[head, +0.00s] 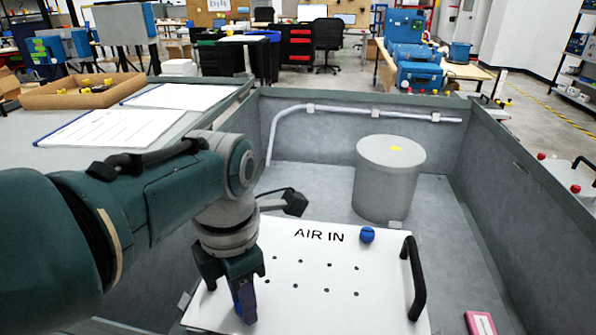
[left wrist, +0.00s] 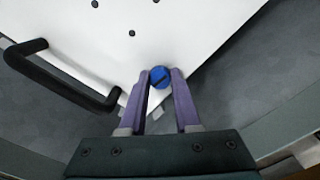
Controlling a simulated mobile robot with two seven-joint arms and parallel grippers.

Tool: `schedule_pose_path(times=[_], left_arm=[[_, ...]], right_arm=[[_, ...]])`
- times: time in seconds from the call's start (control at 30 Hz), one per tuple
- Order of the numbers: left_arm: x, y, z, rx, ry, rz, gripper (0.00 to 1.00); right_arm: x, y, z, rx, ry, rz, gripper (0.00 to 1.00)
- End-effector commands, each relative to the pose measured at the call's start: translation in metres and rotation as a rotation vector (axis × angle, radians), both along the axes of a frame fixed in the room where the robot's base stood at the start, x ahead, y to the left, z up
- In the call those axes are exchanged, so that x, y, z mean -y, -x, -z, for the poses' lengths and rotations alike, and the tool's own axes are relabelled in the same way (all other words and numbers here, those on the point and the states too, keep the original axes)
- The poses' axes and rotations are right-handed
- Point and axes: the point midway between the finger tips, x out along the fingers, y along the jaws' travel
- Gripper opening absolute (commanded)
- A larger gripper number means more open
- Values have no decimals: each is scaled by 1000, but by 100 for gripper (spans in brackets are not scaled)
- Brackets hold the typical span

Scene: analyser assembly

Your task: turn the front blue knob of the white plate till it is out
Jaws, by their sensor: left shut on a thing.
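The white plate (head: 350,262), marked AIR IN, lies in the grey tub with rows of small dark holes; it also shows in the left wrist view (left wrist: 190,32). A blue knob (head: 367,234) sits near its back edge. The front blue knob (left wrist: 160,77), with a dark slot, is at a plate corner between my left gripper's purple fingertips (left wrist: 160,80). In the head view my left gripper (head: 243,308) points down at the plate's front left, and its fingers hide this knob. The gripper is shut on the knob. My right gripper is not in view.
A black handle (head: 414,278) rises from the plate's right side. A grey lidded canister (head: 388,180) stands behind the plate, and a pale pipe (head: 340,110) runs along the back wall. A pink item (head: 480,323) lies at the front right. The tub walls (head: 520,190) surround the plate.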

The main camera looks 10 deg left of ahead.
Motion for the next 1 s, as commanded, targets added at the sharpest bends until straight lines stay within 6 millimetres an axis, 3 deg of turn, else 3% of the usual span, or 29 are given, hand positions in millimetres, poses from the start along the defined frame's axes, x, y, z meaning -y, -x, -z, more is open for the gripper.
schedule_pose_path(times=[0.3, 0.77, 0.8, 1.0], left_arm=[[-1, 0, 2, 2, -1, -100, 0], [-1, 0, 2, 2, -1, -113, 0], [0, 0, 2, 3, 0, -113, 32], [0, 0, 1, 2, -1, -112, 54]], right_arm=[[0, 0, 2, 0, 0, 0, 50], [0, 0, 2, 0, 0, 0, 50], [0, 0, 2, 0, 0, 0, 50], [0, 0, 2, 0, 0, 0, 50]])
